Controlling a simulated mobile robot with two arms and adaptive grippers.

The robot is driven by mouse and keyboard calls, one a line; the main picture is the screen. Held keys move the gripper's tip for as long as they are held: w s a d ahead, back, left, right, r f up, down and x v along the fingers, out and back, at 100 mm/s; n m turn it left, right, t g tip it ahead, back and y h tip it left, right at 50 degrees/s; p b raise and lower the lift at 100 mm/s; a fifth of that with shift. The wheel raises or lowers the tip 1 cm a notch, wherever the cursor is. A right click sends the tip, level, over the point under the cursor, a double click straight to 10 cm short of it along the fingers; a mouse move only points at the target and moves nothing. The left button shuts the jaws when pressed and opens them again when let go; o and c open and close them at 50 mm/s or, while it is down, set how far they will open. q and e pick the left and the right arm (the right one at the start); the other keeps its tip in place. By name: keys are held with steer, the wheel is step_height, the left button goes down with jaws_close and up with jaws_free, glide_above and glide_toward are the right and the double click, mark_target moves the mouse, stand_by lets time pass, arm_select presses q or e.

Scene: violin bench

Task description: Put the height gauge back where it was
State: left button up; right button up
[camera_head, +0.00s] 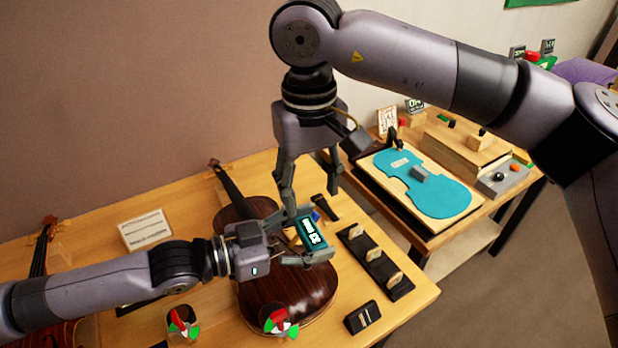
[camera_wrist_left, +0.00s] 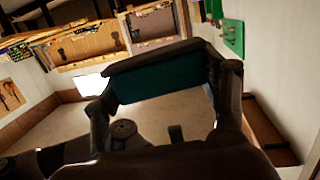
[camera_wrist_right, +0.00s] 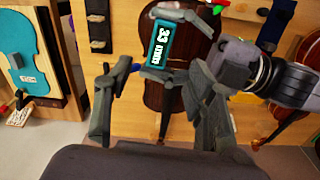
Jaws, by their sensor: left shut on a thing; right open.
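The height gauge, a teal block with a lit display (camera_head: 314,233), is held above the violin body. My left gripper (camera_head: 301,242) is shut on it, and its teal side fills the middle of the left wrist view (camera_wrist_left: 155,84). The spot under the gauge is partly hidden by my left gripper.
A dark violin (camera_head: 285,300) lies on the wooden bench (camera_head: 420,297). A black rack with several pale blocks (camera_head: 375,258) and a small black block (camera_head: 362,318) lie to the right. Red-green items (camera_head: 278,322) sit in front. A side table holds a blue violin-shaped plate (camera_head: 440,190).

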mark_target(311, 231)
step_height(311, 231, down, 11)
steer(key=shift+r, duration=0.1)
stand_by(0.3)
steer(key=shift+c, duration=0.6)
steer(key=c, duration=1.1)
arm_select(q)
steer(key=o, duration=1.3)
arm_select(e)
jaws_close()
arm_select(q)
steer(key=shift+o, duration=0.2)
steer(key=shift+a, duration=0.1)
